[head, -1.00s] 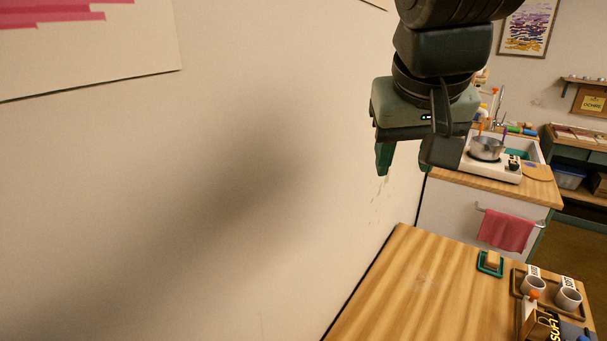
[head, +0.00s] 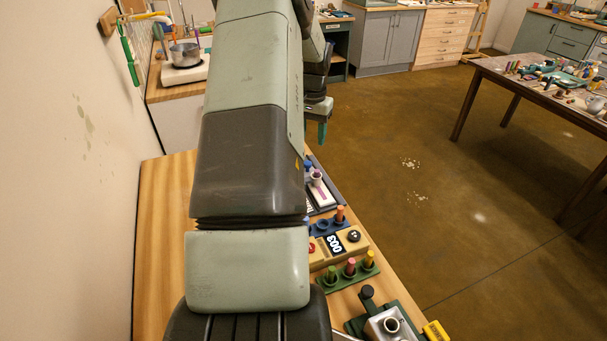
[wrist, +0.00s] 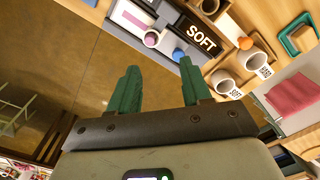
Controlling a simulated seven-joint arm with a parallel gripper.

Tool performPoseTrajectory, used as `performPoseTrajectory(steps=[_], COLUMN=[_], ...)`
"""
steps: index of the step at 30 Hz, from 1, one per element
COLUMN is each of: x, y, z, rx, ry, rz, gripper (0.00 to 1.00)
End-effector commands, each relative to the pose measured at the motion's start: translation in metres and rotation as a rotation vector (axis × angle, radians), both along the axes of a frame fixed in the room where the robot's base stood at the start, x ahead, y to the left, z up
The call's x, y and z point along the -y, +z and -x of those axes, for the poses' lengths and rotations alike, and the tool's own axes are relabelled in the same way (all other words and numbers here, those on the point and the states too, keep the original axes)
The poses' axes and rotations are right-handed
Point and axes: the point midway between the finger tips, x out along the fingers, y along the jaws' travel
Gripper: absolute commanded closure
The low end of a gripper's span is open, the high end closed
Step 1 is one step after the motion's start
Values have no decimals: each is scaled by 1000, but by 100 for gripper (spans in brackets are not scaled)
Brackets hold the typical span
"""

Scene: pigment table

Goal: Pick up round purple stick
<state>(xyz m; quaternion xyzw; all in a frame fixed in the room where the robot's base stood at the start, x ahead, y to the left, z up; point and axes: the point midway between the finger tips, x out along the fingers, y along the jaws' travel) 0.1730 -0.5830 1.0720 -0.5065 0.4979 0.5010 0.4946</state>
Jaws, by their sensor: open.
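A round purple stick (head: 317,177) stands upright, end up, on a pale strip of the dark holder at the table's right edge. Its round end shows in the wrist view (wrist: 151,39) beyond my fingers. My gripper (wrist: 159,66) is open with nothing between its two green fingers. In the head view one green fingertip (head: 322,133) shows past the table edge, behind my arm. The purple stick lies farther up the wrist picture, slightly left of the middle between the fingers. My arm hides much of the table in the head view.
A blue stick (wrist: 178,54) stands close beside the purple one, near the SOFT label (wrist: 201,39). Cups (wrist: 222,81) stand to the right. Toward the front are a block marked 003 (head: 335,243) and a green rack (head: 349,275) with several pegs. Open floor lies right of the table.

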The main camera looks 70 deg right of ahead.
Motion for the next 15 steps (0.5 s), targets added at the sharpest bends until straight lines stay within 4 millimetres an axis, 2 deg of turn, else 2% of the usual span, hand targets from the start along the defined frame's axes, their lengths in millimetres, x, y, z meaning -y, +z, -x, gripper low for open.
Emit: performPoseTrajectory(steps=[3, 15], x=[5, 5], y=[-14, -66], z=[11, 12], rx=[-2, -3], ry=[-27, -26], rz=[-9, -10], gripper=[52, 52])
